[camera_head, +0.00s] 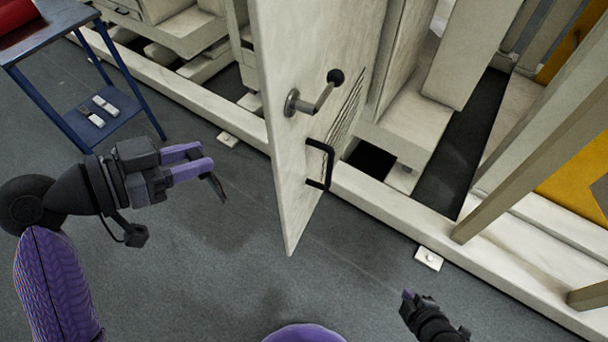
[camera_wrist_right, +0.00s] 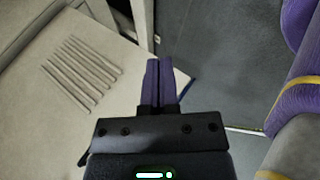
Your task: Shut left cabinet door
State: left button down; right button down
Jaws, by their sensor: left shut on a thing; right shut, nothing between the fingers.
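The cabinet door (camera_head: 292,160) is a tall off-white panel standing swung open, its near edge pointing towards me. It carries a metal lever with a black knob (camera_head: 335,77), a black pull handle (camera_head: 319,165) and vent slots. The slotted panel also shows in the right wrist view (camera_wrist_right: 60,115). My left gripper (camera_head: 212,172) is left of the door, apart from it, shut on a small dark thing (camera_head: 218,189) that I cannot identify. My right gripper (camera_head: 407,294) is low, right of the door; its purple fingers are shut and empty in the right wrist view (camera_wrist_right: 159,78).
A blue table (camera_head: 55,45) with a red object (camera_head: 17,13) stands at the upper left. A pale cabinet base rail (camera_head: 395,208) runs across behind the door. Upright posts (camera_head: 535,130) stand at right. Grey floor (camera_head: 235,270) is clear in front.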

aim_at(289, 165)
pick_arm(q)
jog(key=shift+s+f, duration=0.1)
jog(key=shift+f, duration=0.15)
jog(key=shift+f+b, duration=0.15)
jog(key=shift+b, duration=0.15)
pick_arm(e)
jog(key=w+a+r+n+t+y, duration=0.3)
jog(key=w+r+n+t+y, duration=0.15)
jog(key=w+r+n, duration=0.7)
pick_arm(q)
jog(key=shift+f, duration=0.25)
jog(key=shift+f+b, duration=0.15)
jog(key=shift+b, duration=0.2)
pick_arm(e)
jog(key=s+a+r+n+g+y, duration=0.15)
jog(key=a+r+n+y, duration=0.3)
jog(key=r+n, duration=0.5)
jog(key=a+r+n+g+y, duration=0.3)
jog(key=r+n+y, duration=0.3)
jog(key=n, duration=0.7)
jog(key=shift+g, duration=0.4)
jog(key=x, duration=1.4)
jog(key=shift+a+r, duration=0.15)
jog(key=shift+r, duration=0.15)
